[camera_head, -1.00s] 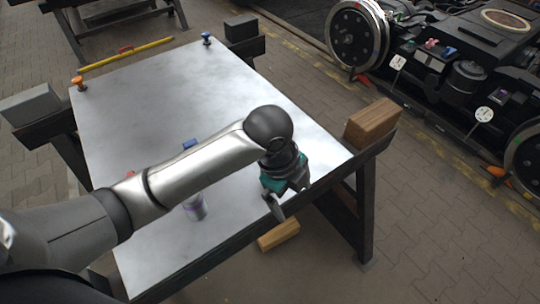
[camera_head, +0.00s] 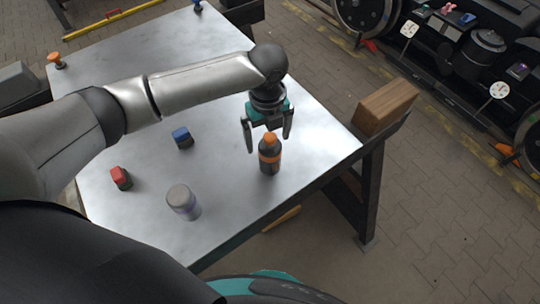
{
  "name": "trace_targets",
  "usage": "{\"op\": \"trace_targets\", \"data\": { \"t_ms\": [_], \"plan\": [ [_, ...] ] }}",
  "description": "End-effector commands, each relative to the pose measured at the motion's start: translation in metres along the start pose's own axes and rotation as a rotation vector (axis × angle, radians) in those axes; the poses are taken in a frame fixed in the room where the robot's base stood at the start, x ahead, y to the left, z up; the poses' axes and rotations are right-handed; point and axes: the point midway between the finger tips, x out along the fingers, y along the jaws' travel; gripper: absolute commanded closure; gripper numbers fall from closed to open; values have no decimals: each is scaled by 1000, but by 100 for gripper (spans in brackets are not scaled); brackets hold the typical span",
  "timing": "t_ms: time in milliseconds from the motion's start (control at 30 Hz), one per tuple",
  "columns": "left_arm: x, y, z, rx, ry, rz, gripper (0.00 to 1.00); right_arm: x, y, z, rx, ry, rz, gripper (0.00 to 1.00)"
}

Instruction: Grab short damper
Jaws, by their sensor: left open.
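My left gripper (camera_head: 268,141) is open above the right part of a metal-topped table (camera_head: 215,80). Its fingers point down and appear on either side of the orange cap of a dark bottle (camera_head: 269,158); I cannot tell whether they are around it or behind it. Nothing is held. No part is clearly recognisable as the short damper. A small orange-topped upright part (camera_head: 56,62) stands at the table's far left corner, and a blue-topped one (camera_head: 197,6) at the far edge. My right gripper is not in view.
A blue block (camera_head: 182,138), a red block (camera_head: 121,178) and a grey-lidded jar (camera_head: 184,202) stand on the table. A wooden block (camera_head: 387,106) sits on the trestle at right. A bogie (camera_head: 470,50) stands beyond.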

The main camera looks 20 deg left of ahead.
Motion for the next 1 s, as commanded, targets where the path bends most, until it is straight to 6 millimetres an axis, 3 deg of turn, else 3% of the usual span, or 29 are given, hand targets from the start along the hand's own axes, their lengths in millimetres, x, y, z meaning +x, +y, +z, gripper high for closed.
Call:
{"op": "trace_targets", "data": {
  "t_ms": [267, 533, 867, 1000],
  "plan": [
    [22, 0, -2, 0, 0, 0, 0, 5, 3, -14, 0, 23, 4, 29],
    [61, -2, -6, -1, 0, 1, 0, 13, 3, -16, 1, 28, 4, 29],
    [67, -2, -6, 0, -2, -1, 0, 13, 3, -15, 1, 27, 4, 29],
    [67, -2, -6, 0, -2, -1, 16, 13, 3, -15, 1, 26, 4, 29]
  ]
}}
